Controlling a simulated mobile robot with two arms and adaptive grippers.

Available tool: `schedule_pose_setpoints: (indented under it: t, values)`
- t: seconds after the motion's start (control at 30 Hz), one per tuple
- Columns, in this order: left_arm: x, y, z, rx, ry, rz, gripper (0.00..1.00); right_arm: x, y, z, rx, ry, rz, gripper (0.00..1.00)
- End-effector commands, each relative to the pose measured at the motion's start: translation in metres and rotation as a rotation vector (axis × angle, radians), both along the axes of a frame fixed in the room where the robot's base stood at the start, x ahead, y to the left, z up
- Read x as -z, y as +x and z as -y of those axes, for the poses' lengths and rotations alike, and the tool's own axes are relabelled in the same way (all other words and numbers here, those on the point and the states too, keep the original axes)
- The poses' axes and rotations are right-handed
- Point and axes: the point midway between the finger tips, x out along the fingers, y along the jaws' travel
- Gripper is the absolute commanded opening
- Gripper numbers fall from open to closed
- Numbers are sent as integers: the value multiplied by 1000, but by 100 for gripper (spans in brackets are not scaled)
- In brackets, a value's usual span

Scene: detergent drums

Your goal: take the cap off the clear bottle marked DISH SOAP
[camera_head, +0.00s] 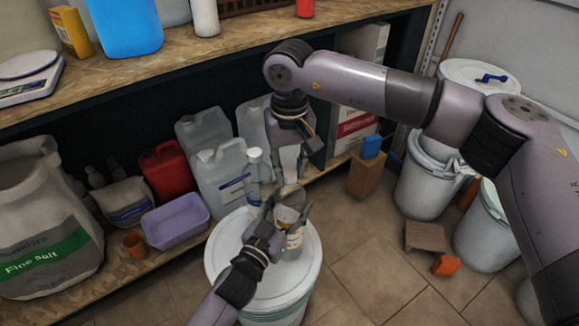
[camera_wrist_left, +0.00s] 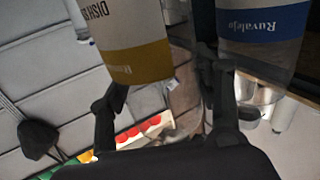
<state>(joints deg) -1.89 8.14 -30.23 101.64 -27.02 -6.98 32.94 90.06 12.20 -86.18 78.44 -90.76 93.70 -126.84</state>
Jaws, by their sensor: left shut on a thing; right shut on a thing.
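The clear DISH SOAP bottle (camera_head: 294,240) stands upright over the white drum's lid. Its white label with a yellow band (camera_wrist_left: 135,45) shows in the left wrist view. My left gripper (camera_head: 287,207) is shut on this bottle's body, a finger on each side. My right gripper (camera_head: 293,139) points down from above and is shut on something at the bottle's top. A pale, clear upper part of the bottle (camera_head: 290,160) shows just below it. The cap is hidden by the right gripper, so I cannot tell whether it is still on the neck.
A second clear bottle (camera_head: 254,170) with a white cap stands close on the left; a blue Ruvalejo label (camera_wrist_left: 262,22) shows in the left wrist view. The white drum (camera_head: 230,245) has bare lid at left. Jugs (camera_head: 222,180) crowd the shelf behind.

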Motion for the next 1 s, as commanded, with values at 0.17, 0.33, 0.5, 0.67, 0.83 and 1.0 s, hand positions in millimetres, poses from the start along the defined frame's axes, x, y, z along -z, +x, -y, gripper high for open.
schedule_pose_setpoints:
  t: [0.17, 0.33, 0.5, 0.67, 0.83, 1.0]
  values:
    - [0, 0, 0, -1, 0, -1, 0, -1, 0, 0, 1, 0, 0, 0]
    - [0, 0, 0, -1, 0, -1, 0, -6, 0, 0, 1, -1, 0, 0]
    - [0, 0, 0, -1, 0, -1, 0, -12, 0, 0, 1, 0, 1, 0]
    - [0, 0, 0, -1, 0, -1, 0, -17, 0, 0, 1, 1, 1, 0]
    - [0, 0, 0, -1, 1, 0, 0, -22, 0, 0, 1, 0, 0, 0]
    - [0, 0, 0, -1, 1, 0, 0, -22, 0, 0, 1, 0, 0, 0]
